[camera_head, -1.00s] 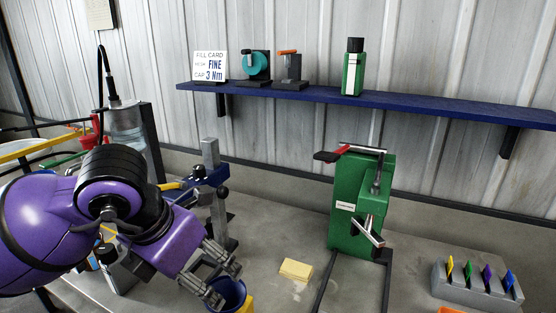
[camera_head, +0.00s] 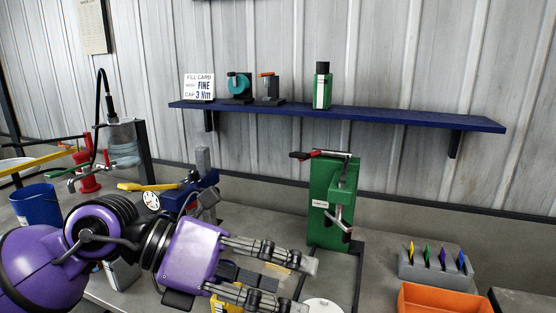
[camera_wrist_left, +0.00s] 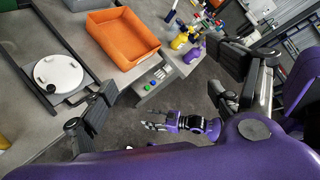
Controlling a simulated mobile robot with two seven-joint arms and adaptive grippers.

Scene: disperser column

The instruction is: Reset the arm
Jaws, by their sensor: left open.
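My left gripper (camera_head: 305,286) reaches in from the left in the head view, its two long fingers apart and pointing right. It is open and empty, in front of the green press (camera_head: 328,203). In the wrist view its fingers (camera_wrist_left: 165,88) stand wide apart at the left and right, with grey floor between them. In the wrist view a purple and black hand, which seems to be my right gripper (camera_wrist_left: 160,126), shows over the floor. It is too small to tell whether it is open.
An orange tray (camera_head: 445,300) and a grey holder with coloured tabs (camera_head: 436,264) stand right. A white disc (camera_wrist_left: 58,74) lies left of the tray in the wrist view. A blue bucket (camera_head: 37,206) stands at the far left. The blue shelf (camera_head: 400,119) runs along the wall.

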